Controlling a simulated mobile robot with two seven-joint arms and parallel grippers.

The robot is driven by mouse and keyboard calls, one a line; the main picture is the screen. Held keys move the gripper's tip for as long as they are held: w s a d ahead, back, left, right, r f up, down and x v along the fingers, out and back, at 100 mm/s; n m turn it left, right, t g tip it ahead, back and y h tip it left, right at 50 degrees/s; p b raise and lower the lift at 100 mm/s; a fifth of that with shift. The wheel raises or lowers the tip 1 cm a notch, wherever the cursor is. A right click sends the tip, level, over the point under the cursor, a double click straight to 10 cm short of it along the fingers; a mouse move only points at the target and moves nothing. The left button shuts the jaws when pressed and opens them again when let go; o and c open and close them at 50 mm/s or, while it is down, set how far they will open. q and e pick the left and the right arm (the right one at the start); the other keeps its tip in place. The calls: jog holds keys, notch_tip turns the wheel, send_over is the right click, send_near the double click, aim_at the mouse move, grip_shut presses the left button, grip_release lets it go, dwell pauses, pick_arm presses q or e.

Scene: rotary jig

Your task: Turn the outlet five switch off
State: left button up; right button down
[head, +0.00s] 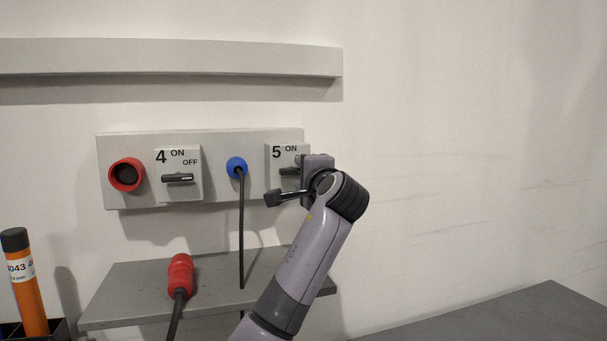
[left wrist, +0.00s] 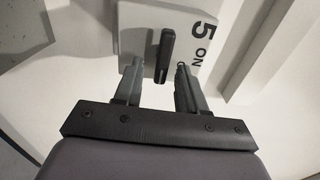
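The outlet five switch (head: 275,153) is a light plate marked "5 ON" at the right end of the wall panel. Its black handle (head: 289,171) lies roughly horizontal in the head view. The handle also shows in the left wrist view (left wrist: 166,50), beside the "5 ON" print. My left gripper (head: 299,170) is at the switch and hides its right part. In the left wrist view my left gripper (left wrist: 159,66) is open. The handle's near end appears between the fingertips, with a gap on each side; contact is not visible. My right gripper is out of view.
The panel (head: 220,198) also carries a red socket (head: 126,174), switch 4 (head: 179,160) and a blue plug (head: 236,167) with a hanging cable. A red connector (head: 180,273) is at the grey shelf (head: 125,290) below. An orange cylinder (head: 28,292) stands at left.

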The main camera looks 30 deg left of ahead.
pick_arm(q)
jog(key=b+v, duration=0.2)
jog(key=v, duration=0.5)
jog(key=shift+s, duration=0.1)
dwell(0.5)
